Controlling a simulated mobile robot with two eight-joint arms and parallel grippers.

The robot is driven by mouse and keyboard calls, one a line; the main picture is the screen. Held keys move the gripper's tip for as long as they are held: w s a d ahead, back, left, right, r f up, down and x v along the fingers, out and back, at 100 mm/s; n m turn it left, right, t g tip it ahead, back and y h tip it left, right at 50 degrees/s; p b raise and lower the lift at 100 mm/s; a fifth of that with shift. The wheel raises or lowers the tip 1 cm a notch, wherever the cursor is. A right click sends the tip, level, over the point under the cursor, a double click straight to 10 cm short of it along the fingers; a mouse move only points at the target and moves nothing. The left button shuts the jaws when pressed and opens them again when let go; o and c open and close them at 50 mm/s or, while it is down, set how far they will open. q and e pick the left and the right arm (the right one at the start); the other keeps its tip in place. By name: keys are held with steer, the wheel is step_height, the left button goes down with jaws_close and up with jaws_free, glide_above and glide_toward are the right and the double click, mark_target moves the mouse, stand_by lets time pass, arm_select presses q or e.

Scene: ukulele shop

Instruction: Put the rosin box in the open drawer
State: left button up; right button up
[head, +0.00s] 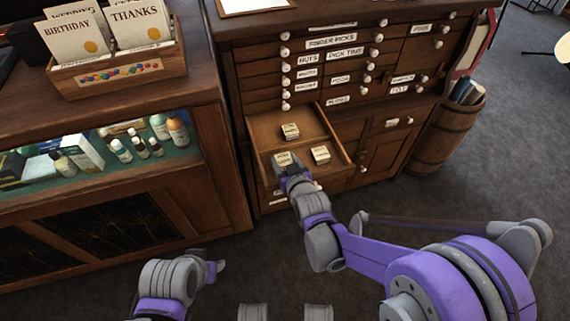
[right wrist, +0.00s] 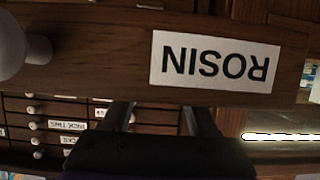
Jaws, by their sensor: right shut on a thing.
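The open drawer (head: 262,130) is pulled out from the wooden cabinet. Two small pale boxes lie in it, one toward the back (head: 290,131) and one at the right (head: 320,154). A third similar box, the rosin box (head: 283,158), is at the tip of my right gripper (head: 287,167), over the front left of the drawer. My right gripper is shut on it; whether it touches the drawer floor is unclear. In the right wrist view the drawer front labelled ROSIN (right wrist: 214,62) hides the fingertips and the box. My left gripper (head: 217,266) is low, away from the drawer; its jaw state is unclear.
A glass-fronted counter (head: 225,165) with bottles stands at the left, with a card box (head: 120,78) on top. Closed labelled drawers rise behind the open one. A wooden barrel (head: 447,135) stands at the right. The grey carpet in front is clear.

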steer(key=shift+f, duration=0.6)
steer(key=shift+f, duration=0.15)
steer(key=o, duration=1.3)
